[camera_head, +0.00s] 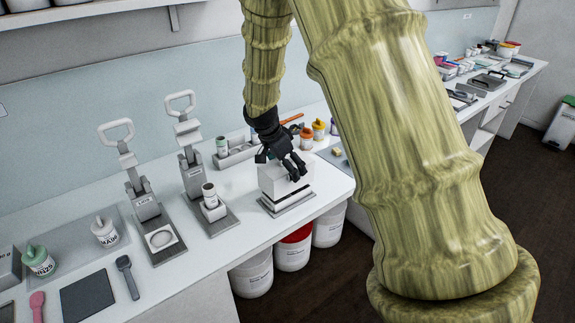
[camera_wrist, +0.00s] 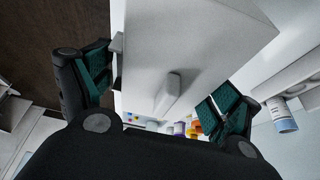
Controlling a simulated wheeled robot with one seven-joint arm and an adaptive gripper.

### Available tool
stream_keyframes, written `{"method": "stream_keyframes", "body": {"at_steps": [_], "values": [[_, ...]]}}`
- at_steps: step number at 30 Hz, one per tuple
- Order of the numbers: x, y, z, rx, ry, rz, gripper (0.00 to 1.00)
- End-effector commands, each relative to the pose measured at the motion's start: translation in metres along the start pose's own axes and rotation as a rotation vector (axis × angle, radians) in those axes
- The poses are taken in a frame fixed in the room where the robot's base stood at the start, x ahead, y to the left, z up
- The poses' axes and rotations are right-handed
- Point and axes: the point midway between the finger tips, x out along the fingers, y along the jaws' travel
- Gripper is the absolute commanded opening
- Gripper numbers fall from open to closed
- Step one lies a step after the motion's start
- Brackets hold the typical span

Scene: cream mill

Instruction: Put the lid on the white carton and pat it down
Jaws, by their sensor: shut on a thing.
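A white box shape stands on a grey base plate (camera_head: 268,211) near the front edge of the bench in the head view. A dark band runs around it, between the upper part, the lid (camera_head: 272,180), and the lower part, the carton (camera_head: 298,200). I cannot tell whether the lid is fully seated. My gripper (camera_head: 287,167) is over the top from above.
Two grey lever presses (camera_head: 146,207) (camera_head: 192,175) stand to the left. A tray with a jar (camera_head: 222,148) and small coloured pots (camera_head: 307,138) are behind the carton. White buckets (camera_head: 252,275) stand below the bench.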

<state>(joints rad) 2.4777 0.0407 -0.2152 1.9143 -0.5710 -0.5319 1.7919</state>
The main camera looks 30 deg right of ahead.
Motion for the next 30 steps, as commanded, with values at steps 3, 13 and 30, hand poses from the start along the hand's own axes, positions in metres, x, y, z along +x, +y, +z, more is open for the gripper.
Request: {"method": "stream_keyframes", "body": {"at_steps": [3, 13, 30], "values": [[0.003, 0.000, 0.001, 0.000, 0.000, 0.000, 0.66], [0.010, 0.000, 0.004, 0.000, 0.000, 0.000, 0.66], [0.016, 0.001, 0.006, 0.000, 0.000, 0.000, 0.66]]}}
